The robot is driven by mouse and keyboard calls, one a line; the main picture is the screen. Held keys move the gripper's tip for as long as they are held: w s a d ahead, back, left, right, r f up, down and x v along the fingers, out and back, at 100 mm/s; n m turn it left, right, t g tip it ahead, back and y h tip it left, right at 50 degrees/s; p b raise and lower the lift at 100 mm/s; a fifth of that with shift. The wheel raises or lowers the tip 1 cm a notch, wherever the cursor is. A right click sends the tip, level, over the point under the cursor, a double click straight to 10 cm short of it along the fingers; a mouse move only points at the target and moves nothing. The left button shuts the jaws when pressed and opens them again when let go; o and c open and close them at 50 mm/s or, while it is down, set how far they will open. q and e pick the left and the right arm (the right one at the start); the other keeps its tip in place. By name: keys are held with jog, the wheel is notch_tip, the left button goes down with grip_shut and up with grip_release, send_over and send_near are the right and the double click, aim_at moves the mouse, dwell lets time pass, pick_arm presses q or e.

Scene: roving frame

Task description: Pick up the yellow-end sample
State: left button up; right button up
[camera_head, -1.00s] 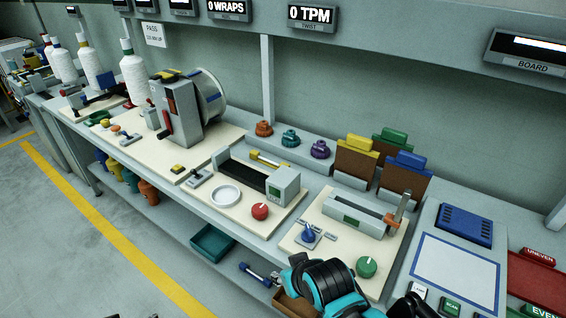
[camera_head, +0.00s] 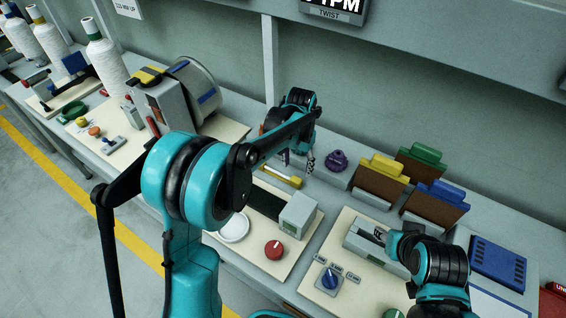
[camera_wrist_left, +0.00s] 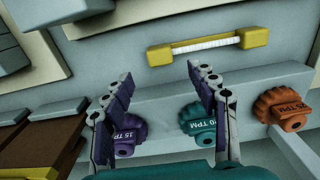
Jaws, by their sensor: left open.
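The yellow-end sample (camera_head: 282,174) is a pale rod with a yellow block at each end. It lies on the grey bench behind the dark-topped tester. In the left wrist view the sample (camera_wrist_left: 207,45) lies across the top middle, just beyond the fingertips and apart from them. My left gripper (camera_head: 298,160) is open and empty above the bench, near the sample's back side. Its fingers (camera_wrist_left: 160,78) are spread in the left wrist view. My right arm's end (camera_head: 385,236) is low at the right, and its jaws are not clear.
Purple (camera_wrist_left: 125,135), teal (camera_wrist_left: 198,122) and orange (camera_wrist_left: 283,108) knobs stand on a ledge by my left fingers. The tester with a red knob (camera_head: 275,249) stands in front of the sample. Brown boards with yellow, green and blue clips (camera_head: 442,190) stand to the right.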

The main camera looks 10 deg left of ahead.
aim_at(296, 179)
pick_arm(q)
jog(key=shift+w+d+f, duration=0.2)
jog(key=shift+f, duration=0.1)
notch_tip(296, 179, down, 3)
jog(key=shift+s+a+r+b, duration=0.15)
jog(key=shift+b, duration=0.4)
notch_tip(296, 179, down, 5)
jog(key=shift+a+r+b, duration=0.1)
jog(key=shift+b, duration=0.95)
pick_arm(e)
notch_tip(296, 179, down, 3)
jog(key=shift+s+r, duration=0.1)
pick_arm(q)
jog(key=shift+s, duration=0.1)
jog(key=c, duration=1.3)
